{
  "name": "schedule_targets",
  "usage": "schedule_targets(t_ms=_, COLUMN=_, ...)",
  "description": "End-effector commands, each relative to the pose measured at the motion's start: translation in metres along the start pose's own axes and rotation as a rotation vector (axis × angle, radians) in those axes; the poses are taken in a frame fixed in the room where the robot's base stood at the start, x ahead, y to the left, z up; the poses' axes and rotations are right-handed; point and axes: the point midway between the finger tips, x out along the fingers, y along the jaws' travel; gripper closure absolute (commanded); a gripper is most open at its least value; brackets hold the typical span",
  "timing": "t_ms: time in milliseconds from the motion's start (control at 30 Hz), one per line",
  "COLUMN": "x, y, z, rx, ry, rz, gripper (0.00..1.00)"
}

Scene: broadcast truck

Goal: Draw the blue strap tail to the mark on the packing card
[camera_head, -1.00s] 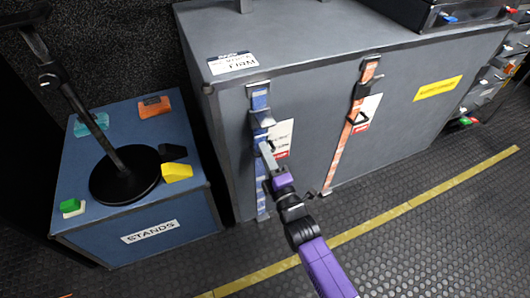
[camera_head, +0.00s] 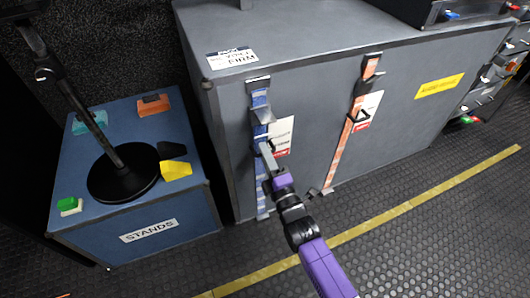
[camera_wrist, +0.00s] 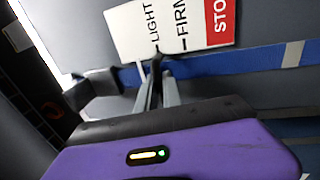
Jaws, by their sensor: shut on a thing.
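The blue strap (camera_head: 262,190) runs down the front of the grey case, through a metal buckle (camera_head: 262,115). It also shows in the wrist view (camera_wrist: 245,60). My gripper (camera_head: 265,149) is at the strap just below the buckle, its fingers nearly together on the strap tail; the pinched part is mostly hidden. Beside the strap is a white and red scale card (camera_head: 282,133). The packing card (camera_head: 231,58) on the case top shows FIRM.
An orange strap (camera_head: 343,140) with its own buckle and card is to the right on the same case (camera_head: 310,60). A blue STANDS box (camera_head: 185,215) with a black stand and coloured blocks is at left. Dark floor with a yellow line (camera_head: 400,208) lies in front.

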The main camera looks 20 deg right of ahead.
Motion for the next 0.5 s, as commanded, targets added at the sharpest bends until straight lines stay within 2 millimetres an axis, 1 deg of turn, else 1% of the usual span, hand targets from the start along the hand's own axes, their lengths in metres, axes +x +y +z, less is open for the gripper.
schedule_targets(t_ms=33, x=-0.005, y=-0.02, z=0.001, rx=0.0, ry=-0.001, rz=-0.013, gripper=1.0)
schedule_targets(t_ms=300, x=-0.014, y=-0.066, z=0.001, rx=0.0, ry=-0.001, rz=-0.02, gripper=1.0)
schedule_targets(t_ms=400, x=-0.016, y=-0.077, z=0.001, rx=0.0, ry=-0.001, rz=-0.022, gripper=1.0)
schedule_targets(t_ms=500, x=-0.017, y=-0.08, z=0.001, rx=0.0, ry=-0.002, rz=-0.022, gripper=1.0)
